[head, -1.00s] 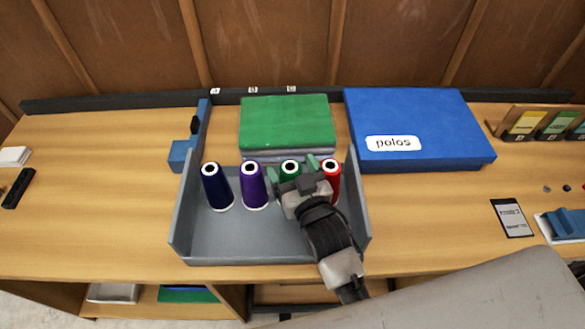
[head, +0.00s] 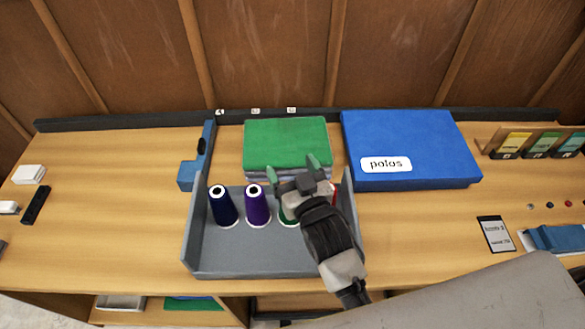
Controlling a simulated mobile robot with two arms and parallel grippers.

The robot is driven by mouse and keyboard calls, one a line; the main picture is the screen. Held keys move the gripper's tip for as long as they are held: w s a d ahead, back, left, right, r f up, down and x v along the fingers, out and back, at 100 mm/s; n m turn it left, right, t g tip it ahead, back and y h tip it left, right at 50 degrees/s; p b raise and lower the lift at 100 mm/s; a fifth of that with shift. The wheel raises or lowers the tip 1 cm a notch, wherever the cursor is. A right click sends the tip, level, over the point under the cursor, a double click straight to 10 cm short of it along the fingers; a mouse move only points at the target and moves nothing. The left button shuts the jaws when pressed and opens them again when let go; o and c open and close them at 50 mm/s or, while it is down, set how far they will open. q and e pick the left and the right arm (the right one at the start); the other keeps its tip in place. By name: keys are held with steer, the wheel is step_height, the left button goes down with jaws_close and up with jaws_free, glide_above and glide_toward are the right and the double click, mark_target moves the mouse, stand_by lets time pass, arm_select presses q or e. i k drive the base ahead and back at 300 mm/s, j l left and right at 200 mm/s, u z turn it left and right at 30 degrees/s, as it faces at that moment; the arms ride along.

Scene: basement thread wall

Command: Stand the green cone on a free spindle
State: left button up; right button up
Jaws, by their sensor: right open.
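The green cone (head: 287,214) stands in the grey tray (head: 240,262), mostly hidden behind my right gripper. My right gripper (head: 298,166) is open and appears above and slightly beyond the cone; I cannot tell whether it touches it. No cone shows between its fingertips. My left gripper is not in view. No spindle can be made out in this view.
A navy cone (head: 222,208) and a purple cone (head: 257,208) stand left of the green one; a red cone (head: 334,194) is mostly hidden to its right. Behind are a green folded stack (head: 286,143) and a blue "polos" box (head: 410,140).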

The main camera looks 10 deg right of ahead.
mark_target(225, 214)
steer(key=k+l, duration=0.1)
steer(key=k, duration=0.35)
steer(key=k+l, duration=0.1)
steer(key=k, duration=0.4)
